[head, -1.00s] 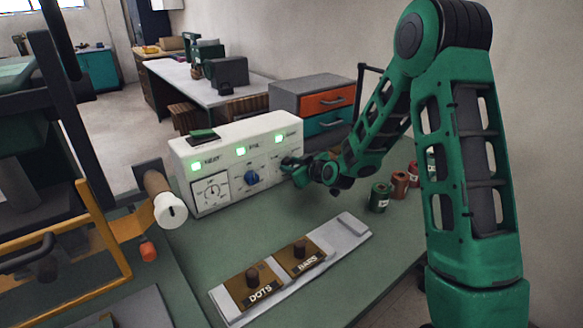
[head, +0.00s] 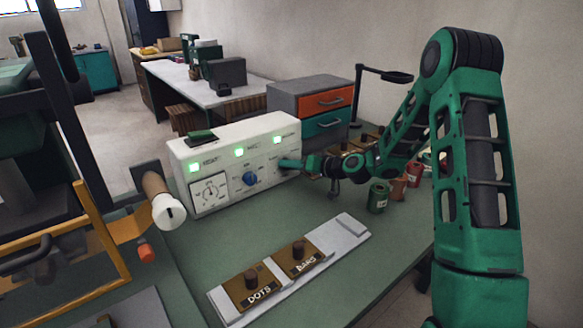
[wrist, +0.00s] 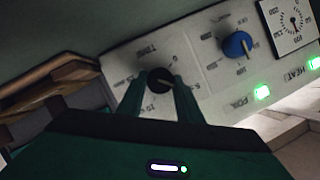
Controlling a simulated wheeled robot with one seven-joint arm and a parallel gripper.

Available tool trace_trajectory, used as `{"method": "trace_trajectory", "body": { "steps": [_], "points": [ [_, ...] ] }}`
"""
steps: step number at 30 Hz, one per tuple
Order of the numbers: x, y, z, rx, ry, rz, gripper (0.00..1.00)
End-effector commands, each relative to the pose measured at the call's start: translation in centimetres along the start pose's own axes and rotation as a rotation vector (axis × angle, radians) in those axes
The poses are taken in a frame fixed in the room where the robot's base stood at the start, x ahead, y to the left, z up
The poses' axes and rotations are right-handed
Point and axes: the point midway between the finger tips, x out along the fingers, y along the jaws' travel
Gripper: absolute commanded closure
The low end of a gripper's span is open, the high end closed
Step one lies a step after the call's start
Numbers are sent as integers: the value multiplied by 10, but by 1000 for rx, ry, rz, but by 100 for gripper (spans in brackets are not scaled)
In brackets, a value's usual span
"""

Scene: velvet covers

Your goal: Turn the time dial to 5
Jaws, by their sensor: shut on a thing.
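The white control box (head: 235,150) stands on the green bench. In the wrist view its time dial (wrist: 159,79) is a dark round knob under upside-down lettering, with small numbers around it. My gripper (wrist: 160,84) is shut on the time dial, one finger on each side. A pale pointer mark shows on the knob, but I cannot tell exactly which number it meets. In the head view my gripper (head: 285,164) is at the right end of the box front and hides the dial.
A blue knob (head: 250,178) and a gauge (head: 210,192) are on the same front, below lit green lamps (head: 238,152). A plate with DOTS and BARS blocks (head: 251,287) lies in front. Small cans (head: 377,197) stand to the right.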

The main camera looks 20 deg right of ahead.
Motion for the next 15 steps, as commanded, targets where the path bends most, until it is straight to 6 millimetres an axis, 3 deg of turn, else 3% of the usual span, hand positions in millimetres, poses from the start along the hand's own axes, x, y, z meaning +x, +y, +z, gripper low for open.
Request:
{"method": "trace_trajectory", "body": {
  "steps": [15],
  "points": [
    [-2,7,-4,97,8,-30,90]
  ]
}}
